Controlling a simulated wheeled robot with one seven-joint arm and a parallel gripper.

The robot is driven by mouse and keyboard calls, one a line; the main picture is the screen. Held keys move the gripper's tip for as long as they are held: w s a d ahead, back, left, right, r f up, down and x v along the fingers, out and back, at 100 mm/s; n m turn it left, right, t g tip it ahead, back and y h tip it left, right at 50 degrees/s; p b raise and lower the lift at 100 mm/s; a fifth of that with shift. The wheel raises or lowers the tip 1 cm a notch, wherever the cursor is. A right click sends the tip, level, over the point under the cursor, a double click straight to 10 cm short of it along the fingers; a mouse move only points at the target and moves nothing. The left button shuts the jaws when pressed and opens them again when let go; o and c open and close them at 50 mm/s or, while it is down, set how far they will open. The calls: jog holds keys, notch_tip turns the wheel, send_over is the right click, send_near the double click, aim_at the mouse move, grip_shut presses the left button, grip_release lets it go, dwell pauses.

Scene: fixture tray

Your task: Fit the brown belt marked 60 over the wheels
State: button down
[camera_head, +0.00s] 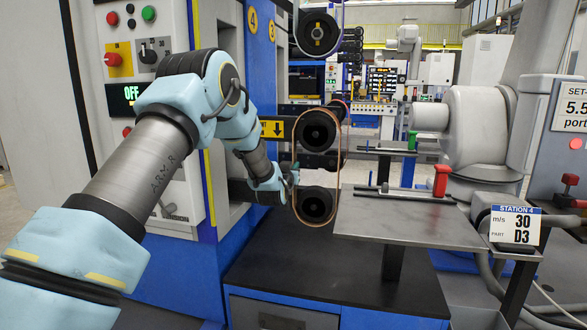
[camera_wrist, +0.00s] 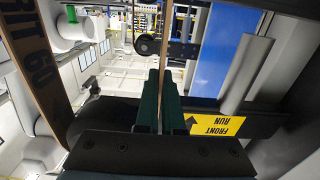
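Two black wheels, an upper one (camera_head: 318,131) and a lower one (camera_head: 315,204), stand one above the other in the middle of the head view. The brown belt (camera_head: 340,160) is a tall loop whose outline runs around both wheels. I cannot tell how far it sits onto their rims. In the wrist view the belt's face, marked GRIT 60 (camera_wrist: 38,62), runs down the left side. My gripper (camera_head: 291,178) is at the belt's left strand, between the wheels' heights. Its dark green fingers (camera_wrist: 160,98) are closed on a thin strand of belt.
A yellow FRONT RUN label (camera_wrist: 215,125) is on a dark bar right of my fingers. A blue cabinet (camera_head: 262,80) stands behind my arm. A grey metal table (camera_head: 400,222) with a red-handled fixture (camera_head: 440,181) is right of the wheels. Another black wheel (camera_head: 318,34) is above.

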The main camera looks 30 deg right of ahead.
jog(key=shift+f, duration=0.1)
jog(key=shift+f+b, duration=0.35)
jog(key=shift+b, duration=0.25)
jog(key=c, duration=0.7)
grip_release()
jog(key=b+v, duration=0.2)
jog(key=v, duration=0.9)
dwell(0.4)
